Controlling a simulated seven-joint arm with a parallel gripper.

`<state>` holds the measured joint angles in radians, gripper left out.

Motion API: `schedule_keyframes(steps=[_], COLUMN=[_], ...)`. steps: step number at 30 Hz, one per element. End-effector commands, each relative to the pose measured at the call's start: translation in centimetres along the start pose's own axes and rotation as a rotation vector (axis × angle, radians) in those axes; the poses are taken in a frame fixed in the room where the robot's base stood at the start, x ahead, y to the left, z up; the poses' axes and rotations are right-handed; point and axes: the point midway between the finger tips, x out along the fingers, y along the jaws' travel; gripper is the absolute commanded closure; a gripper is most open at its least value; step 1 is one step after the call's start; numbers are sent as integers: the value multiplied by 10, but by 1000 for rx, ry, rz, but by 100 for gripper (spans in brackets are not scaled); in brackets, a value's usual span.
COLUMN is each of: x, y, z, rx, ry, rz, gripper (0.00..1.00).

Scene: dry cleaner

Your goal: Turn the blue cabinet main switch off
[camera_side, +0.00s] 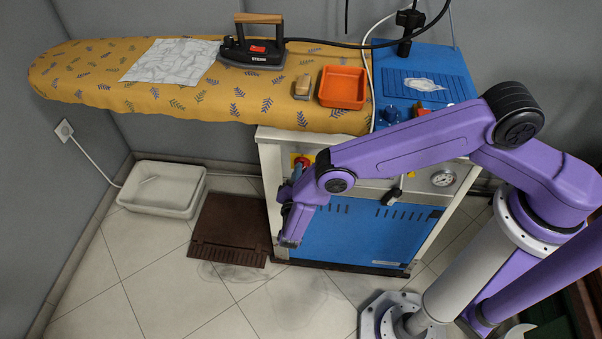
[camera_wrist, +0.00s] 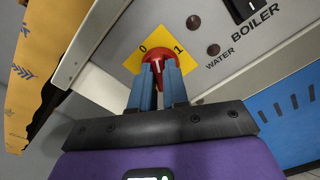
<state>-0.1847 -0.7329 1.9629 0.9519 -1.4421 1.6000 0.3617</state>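The blue cabinet (camera_side: 350,230) stands under the ironing board. Its main switch (camera_wrist: 157,68) is a red rotary knob on a yellow plate (camera_wrist: 184,75) marked 0 and 1, with 0 on the left in the wrist view. In the side view the yellow plate (camera_side: 309,157) shows at the panel's left end, with the knob partly hidden by my gripper. In the wrist view my gripper (camera_wrist: 159,68) has its two blue fingers close on either side of the knob's red handle, which fills the gap between them. A white mark shows on the handle; I cannot tell which number it points to.
A boiler switch (camera_wrist: 246,8) sits right of the knob, and a pressure gauge (camera_side: 443,177) further right. Above are an iron (camera_side: 252,50), orange tray (camera_side: 343,87), brush (camera_side: 302,86) and white cloth (camera_side: 172,61). A white basin (camera_side: 162,188) and brown mat (camera_side: 232,224) lie on the floor.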

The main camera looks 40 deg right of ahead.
Motion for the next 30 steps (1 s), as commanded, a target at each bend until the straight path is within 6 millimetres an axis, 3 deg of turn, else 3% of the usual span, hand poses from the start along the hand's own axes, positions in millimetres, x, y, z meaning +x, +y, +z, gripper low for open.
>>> schedule_keyframes(steps=[13,30], x=[-1,-1], y=[0,2], z=[0,0], rx=[-70,-462], ry=[0,-1], rz=[1,1], gripper=[100,100])
